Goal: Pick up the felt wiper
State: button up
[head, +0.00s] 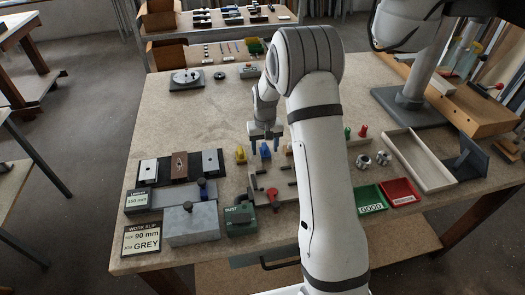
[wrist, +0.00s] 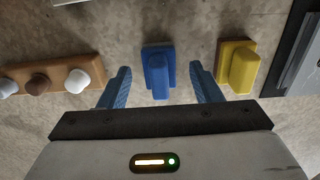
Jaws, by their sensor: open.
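A blue block with a raised narrow grip (wrist: 158,75) lies on the table; it looks like a wiper, but I cannot tell its material. It also shows in the head view (head: 265,151). A similar yellow block (wrist: 236,66) lies beside it, to the right in the wrist view and to the left in the head view (head: 241,155). My gripper (wrist: 159,86) is open and empty, pointing down above the blue block. The blue block shows between its two blue fingers, with a gap on each side. In the head view my gripper (head: 264,141) is just behind the blue block.
A wooden rack with white and brown knobs (wrist: 50,78) lies beside the left finger in the wrist view. A dark-framed plate (wrist: 298,60) is at the right. In the head view, a green DUST box (head: 239,220) and a grey block (head: 191,223) stand nearer. The table behind is mostly clear.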

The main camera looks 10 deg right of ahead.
aim_at(265, 146)
jog(key=shift+c, duration=0.5)
jog(key=c, duration=1)
notch_tip(265, 146, up, 10)
jog(key=shift+b, duration=0.9)
jog(key=o, duration=0.5)
jog(key=c, duration=0.3)
jog(key=shift+c, duration=0.4)
